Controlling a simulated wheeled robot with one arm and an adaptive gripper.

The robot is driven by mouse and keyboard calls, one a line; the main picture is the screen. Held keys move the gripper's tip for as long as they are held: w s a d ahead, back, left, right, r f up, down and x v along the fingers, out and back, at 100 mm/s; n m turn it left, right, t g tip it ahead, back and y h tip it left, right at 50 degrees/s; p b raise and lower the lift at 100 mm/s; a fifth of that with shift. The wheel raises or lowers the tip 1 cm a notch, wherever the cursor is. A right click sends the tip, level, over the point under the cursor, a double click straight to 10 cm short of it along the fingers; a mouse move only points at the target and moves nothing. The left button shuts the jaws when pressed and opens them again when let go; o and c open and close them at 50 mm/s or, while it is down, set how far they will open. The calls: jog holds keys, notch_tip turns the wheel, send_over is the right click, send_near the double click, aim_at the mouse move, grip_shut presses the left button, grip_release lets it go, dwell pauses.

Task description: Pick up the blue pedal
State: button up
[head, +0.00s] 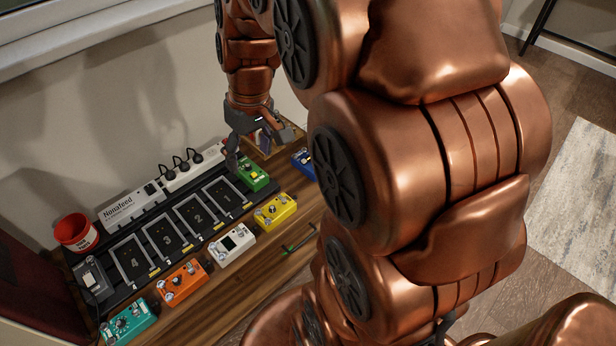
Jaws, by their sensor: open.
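The blue pedal (304,161) lies on the wooden bench at the right, partly hidden behind my copper arm. My gripper (254,150) hangs above the back right of the bench, to the left of the blue pedal and close to the green pedal (252,177). Its dark fingers are spread, and I see nothing held between them. I cannot tell whether a finger touches the green pedal.
A black pedalboard (153,281) with numbered slots holds the green pedal. Yellow (275,210), white (232,244), orange (183,282) and teal (128,322) pedals line the front.

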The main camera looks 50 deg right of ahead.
jog(key=w+d+f+t+b, duration=0.1)
jog(key=w+d+f+b, duration=0.3)
jog(key=d+f+b, duration=0.35)
jog(key=w+d+f+t+b, duration=0.1)
jog(key=w+d+f+b, duration=0.3)
jog(key=d+f+b, duration=0.3)
jog(key=t+h+b, duration=0.1)
jog(key=t+b, duration=0.1)
jog(key=b, duration=1.1)
send_over(308, 160)
jog(key=s, duration=0.3)
jog(key=f, duration=1.2)
jog(key=shift+w+a+f, duration=0.2)
jog(key=shift+w+f, duration=0.05)
jog(key=shift+f, duration=0.15)
jog(key=shift+s+d+b+x, duration=0.15)
jog(key=shift+b+x, duration=0.65)
jog(key=shift+x, duration=1.1)
jog(key=shift+s+d+b+x, duration=0.15)
jog(key=shift+b+x, duration=0.6)
jog(key=shift+x, duration=1.1)
jog(key=shift+w+f, duration=0.1)
jog(key=shift+f, duration=0.05)
jog(key=shift+c, duration=0.3)
jog(key=c, duration=1)
